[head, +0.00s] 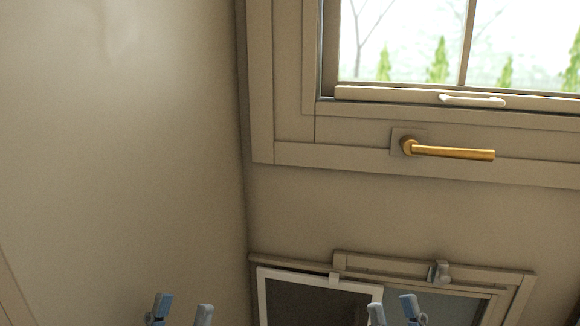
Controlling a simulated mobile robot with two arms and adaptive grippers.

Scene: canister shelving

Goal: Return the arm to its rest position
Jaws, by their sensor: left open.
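My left gripper (182,311) shows at the bottom edge, left of centre. Its two blue-grey fingertips stand apart with nothing seen between them. My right gripper (394,311) shows at the bottom edge, right of centre, in front of the lower framed panel. Its two fingertips also stand apart, with no object seen between them. Only the tips of both grippers are in the picture; the rest of both arms is hidden below the edge. No canister or shelf is in view.
A beige wall (120,150) fills the left side. A window frame (360,133) with a brass lever handle (453,152) is at the upper right. Below it is a lower framed panel (430,272) with a white-edged pane (300,279). The space above both grippers looks clear.

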